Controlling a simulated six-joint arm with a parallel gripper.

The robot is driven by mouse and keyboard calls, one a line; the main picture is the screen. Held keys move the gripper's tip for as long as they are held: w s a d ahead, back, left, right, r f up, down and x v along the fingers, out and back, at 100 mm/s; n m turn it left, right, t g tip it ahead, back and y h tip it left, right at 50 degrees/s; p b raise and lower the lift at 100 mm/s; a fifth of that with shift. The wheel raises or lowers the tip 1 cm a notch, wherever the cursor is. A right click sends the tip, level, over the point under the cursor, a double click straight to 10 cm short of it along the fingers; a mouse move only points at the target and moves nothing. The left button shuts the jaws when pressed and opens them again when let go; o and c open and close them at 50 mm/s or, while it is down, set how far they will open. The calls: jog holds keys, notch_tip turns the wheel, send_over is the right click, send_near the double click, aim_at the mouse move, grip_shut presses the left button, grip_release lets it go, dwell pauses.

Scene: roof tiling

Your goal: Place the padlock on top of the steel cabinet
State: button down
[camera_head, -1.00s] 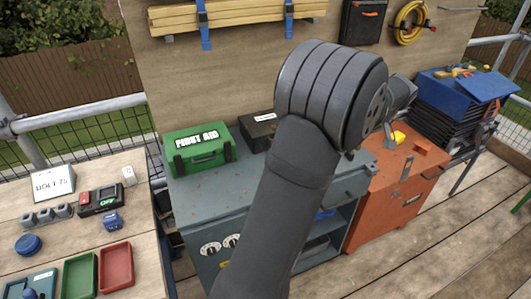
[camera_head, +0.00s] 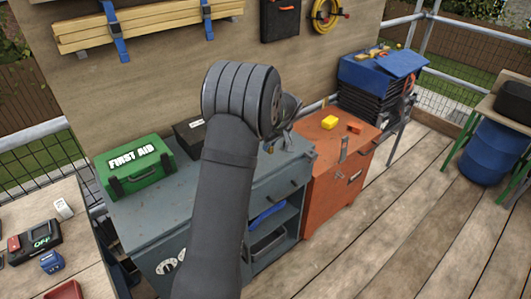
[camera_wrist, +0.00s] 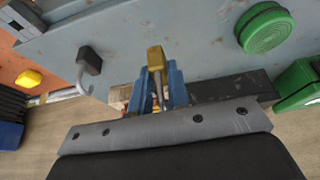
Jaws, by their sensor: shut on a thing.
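The steel cabinet (camera_head: 130,212) is grey-blue, with a drawer and open shelves, in the middle of the head view. Its top also shows in the wrist view (camera_wrist: 190,35). My gripper (camera_wrist: 160,88) has blue fingers, shut on a small brass-yellow padlock (camera_wrist: 155,58). The padlock's body sticks out beyond the fingertips, over the cabinet top. I cannot tell whether it touches the surface. In the head view my own arm hides most of the gripper and the padlock.
A green first aid case (camera_head: 134,168) and a dark box (camera_head: 189,135) stand on the cabinet's back. A round green object (camera_wrist: 264,28) and a hook-shaped grey piece with a black end (camera_wrist: 88,62) are near the gripper. An orange cabinet (camera_head: 333,180) adjoins at right.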

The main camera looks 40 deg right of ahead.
jog(key=shift+w+f, duration=0.4)
jog(key=shift+w, duration=0.1)
jog(key=shift+f, duration=1.85)
jog(key=shift+f, duration=0.2)
jog(key=c, duration=1.4)
grip_release()
jog(key=shift+o, duration=0.2)
jog(key=shift+r, duration=0.1)
jog(key=v, duration=1.2)
